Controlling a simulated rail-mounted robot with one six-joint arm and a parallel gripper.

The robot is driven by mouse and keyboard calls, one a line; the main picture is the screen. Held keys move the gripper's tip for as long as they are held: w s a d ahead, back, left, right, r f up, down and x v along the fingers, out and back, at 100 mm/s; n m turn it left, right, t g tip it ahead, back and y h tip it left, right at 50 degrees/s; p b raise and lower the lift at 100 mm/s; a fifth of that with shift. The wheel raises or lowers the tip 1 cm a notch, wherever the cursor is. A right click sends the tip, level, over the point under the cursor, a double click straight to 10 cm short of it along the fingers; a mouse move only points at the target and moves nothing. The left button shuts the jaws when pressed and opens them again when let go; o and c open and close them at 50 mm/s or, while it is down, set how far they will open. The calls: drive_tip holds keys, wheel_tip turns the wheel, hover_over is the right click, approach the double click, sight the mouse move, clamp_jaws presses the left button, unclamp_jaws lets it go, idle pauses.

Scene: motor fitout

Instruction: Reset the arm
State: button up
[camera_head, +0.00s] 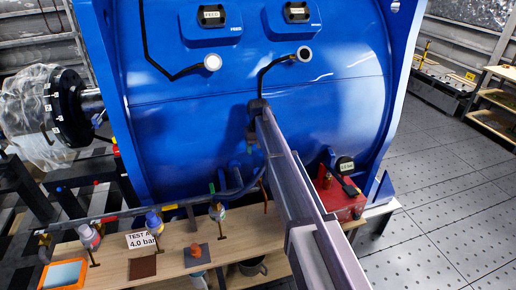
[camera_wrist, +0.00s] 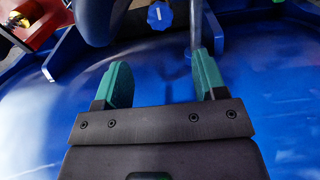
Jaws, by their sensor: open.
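My gripper shows in the wrist view with two green fingers (camera_wrist: 162,78) apart and nothing between them. Its fingers point toward the blue motor housing (camera_wrist: 60,110), whose surface fills much of that view. In the head view my arm reaches forward from the lower right toward the blue motor housing (camera_head: 250,125).
A wooden bench (camera_head: 115,262) below the housing holds bottles, a card reading "TEST AT 4.0 bar" (camera_head: 142,240) and an orange-rimmed tray (camera_head: 64,273). A red unit with a gauge (camera_head: 340,197) stands right of my arm. The right floor (camera_head: 450,190) is clear.

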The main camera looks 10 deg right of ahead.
drive_tip(key=shift+f, duration=0.1)
drive_tip(key=s+f+b, duration=0.3)
drive_tip(key=s, duration=1.5)
drive_tip(key=s+f+b, duration=0.4)
drive_tip(key=s, duration=1.4)
drive_tip(key=shift+s+m, duration=0.3)
drive_tip(key=shift+m, duration=0.1)
drive_tip(key=shift+a+f, duration=0.1)
